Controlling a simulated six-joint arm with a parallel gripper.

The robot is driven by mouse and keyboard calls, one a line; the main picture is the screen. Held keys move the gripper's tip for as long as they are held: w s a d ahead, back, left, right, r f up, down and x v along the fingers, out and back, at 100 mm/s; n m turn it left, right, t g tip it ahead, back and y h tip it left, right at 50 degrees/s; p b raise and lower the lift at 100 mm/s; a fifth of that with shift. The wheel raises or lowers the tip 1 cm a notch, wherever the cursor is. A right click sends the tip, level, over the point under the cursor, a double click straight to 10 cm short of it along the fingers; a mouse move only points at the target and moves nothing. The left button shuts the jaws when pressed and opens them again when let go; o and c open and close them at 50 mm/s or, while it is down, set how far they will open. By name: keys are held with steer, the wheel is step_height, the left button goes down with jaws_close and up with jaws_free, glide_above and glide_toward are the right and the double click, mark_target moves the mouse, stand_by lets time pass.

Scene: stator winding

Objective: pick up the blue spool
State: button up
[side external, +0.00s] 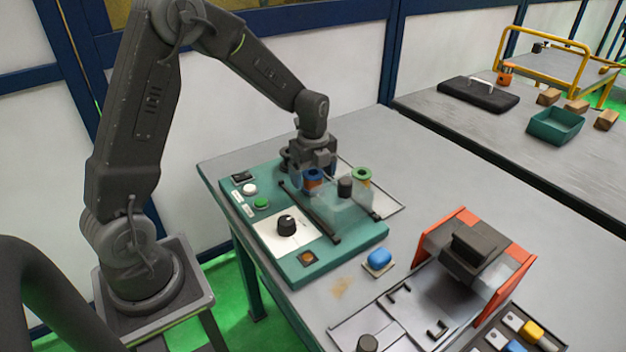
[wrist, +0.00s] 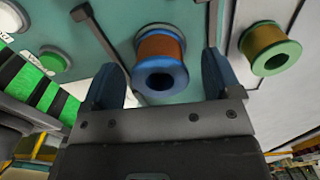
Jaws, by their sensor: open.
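The blue spool (side external: 313,180) has blue flanges and a copper-coloured winding. It stands on the teal panel (side external: 358,240), seen in the side view just below my gripper. In the wrist view the blue spool (wrist: 160,65) sits upper centre, between and a little beyond the two fingertips. My gripper (wrist: 162,85) is open and empty, with one finger on each side of the spool. I cannot tell whether either finger touches it. In the side view my gripper (side external: 312,165) partly covers the spool's top.
A green spool (side external: 362,177) stands close to the right of the blue one; it also shows in the wrist view (wrist: 270,48). A dark cylinder (side external: 345,188), a clear cover and dark rails (side external: 312,212) are near. A knob (side external: 287,225) and buttons lie to the left.

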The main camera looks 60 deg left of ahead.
steer(key=shift+f, duration=0.45)
steer(key=c, duration=1.1)
steer(key=shift+r, duration=0.1)
